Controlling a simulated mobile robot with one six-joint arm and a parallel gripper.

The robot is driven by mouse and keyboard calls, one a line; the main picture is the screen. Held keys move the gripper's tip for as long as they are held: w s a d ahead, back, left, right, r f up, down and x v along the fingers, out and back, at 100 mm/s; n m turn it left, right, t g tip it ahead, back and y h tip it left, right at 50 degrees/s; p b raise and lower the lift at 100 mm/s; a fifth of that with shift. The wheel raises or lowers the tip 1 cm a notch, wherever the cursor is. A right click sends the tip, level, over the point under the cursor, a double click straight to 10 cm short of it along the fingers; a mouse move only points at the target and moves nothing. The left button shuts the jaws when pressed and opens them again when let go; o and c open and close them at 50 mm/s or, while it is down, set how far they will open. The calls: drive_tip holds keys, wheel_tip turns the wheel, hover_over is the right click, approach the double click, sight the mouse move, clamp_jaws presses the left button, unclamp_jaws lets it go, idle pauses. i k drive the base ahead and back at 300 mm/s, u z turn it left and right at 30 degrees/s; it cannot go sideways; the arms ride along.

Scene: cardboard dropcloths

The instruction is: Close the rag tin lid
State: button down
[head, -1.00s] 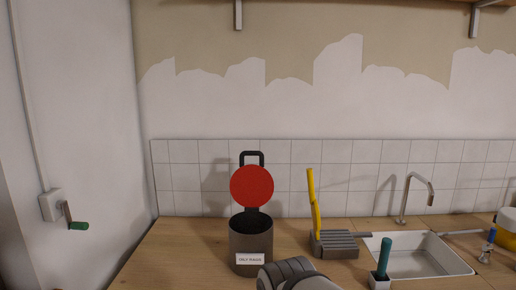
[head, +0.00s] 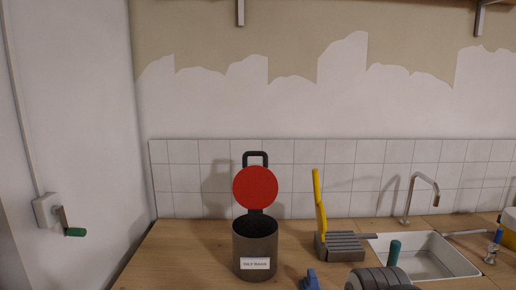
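The rag tin (head: 255,242) is a dark grey cylinder with a white label, standing upright on the wooden worktop. Its round red lid (head: 255,188) stands open, raised at the back of the tin with its red face toward me. A black loop handle (head: 255,158) shows above the lid. The tin's mouth is uncovered and dark inside. My gripper's fingers are not visible.
A grey ridged block (head: 340,246) with an upright yellow handle (head: 319,200) stands right of the tin. Farther right is a white sink (head: 465,268) with a tap (head: 412,197). A blue object (head: 312,280) lies near the front. The worktop left of the tin is clear.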

sight(255, 187)
drive_tip(key=u, duration=0.05)
drive_tip(key=i, duration=1)
drive_tip(key=z, duration=0.05)
